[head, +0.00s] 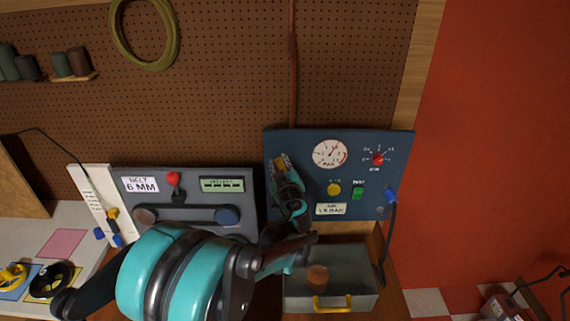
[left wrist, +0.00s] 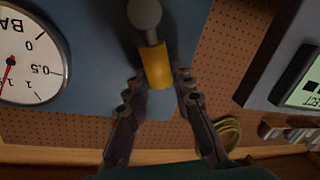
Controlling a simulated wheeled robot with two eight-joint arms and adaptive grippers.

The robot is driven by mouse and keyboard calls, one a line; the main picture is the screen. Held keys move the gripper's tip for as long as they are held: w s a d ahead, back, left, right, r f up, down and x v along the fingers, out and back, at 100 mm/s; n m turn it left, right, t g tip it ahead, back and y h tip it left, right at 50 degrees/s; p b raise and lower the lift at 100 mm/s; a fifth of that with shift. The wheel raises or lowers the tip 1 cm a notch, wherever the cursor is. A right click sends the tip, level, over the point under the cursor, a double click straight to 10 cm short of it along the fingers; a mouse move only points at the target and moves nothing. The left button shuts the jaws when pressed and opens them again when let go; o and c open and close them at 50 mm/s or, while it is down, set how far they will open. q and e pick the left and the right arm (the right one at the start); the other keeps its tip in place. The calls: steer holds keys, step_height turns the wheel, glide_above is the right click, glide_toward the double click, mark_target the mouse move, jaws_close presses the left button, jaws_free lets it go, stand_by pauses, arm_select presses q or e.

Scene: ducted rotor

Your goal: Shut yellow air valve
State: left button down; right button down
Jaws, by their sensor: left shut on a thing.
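The yellow air valve (left wrist: 157,66) is a yellow grip on a grey stem and round hub, on the blue panel (head: 392,145). In the left wrist view its grip lies between the two fingers of my left gripper (left wrist: 157,80), which is shut on it. In the head view my left gripper (head: 285,172) is at the left edge of the blue panel and mostly hides the valve; a bit of yellow shows at its tip. The round pressure gauge (head: 330,154) is right of the valve and also shows in the left wrist view (left wrist: 30,55). My right gripper is not in view.
The belt unit (head: 205,184) stands left.

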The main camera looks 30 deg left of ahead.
arm_select(q)
steer(key=a+f+n, duration=0.1)
steer(key=n, duration=0.1)
steer(key=s+f+n+h+b, duration=0.1)
steer(key=n, duration=0.1)
steer(key=a+n, duration=0.1)
steer(key=shift+s+a+f+n+h+b, duration=0.3)
steer(key=shift+s+f+n+h+b, duration=0.05)
steer(key=shift+f+n+h+b, duration=0.05)
steer(key=f+n, duration=0.1)
steer(key=n+b, duration=0.1)
steer(key=shift+s+a+f+n+h, duration=0.2)
steer(key=shift+a+f+n+h, duration=0.1)
steer(key=shift+f+h, duration=0.1)
steer(key=shift+a+f+n+t+b, duration=0.15)
steer(key=shift+f+n+t+b, duration=0.25)
steer(key=shift+f+n+b, duration=0.55)
steer(key=shift+s+r+n+h, duration=0.1)
steer(key=shift+r+n+h, duration=0.05)
steer(key=shift+n+h, duration=0.15)
steer(key=c, duration=1.3)
jaws_free()
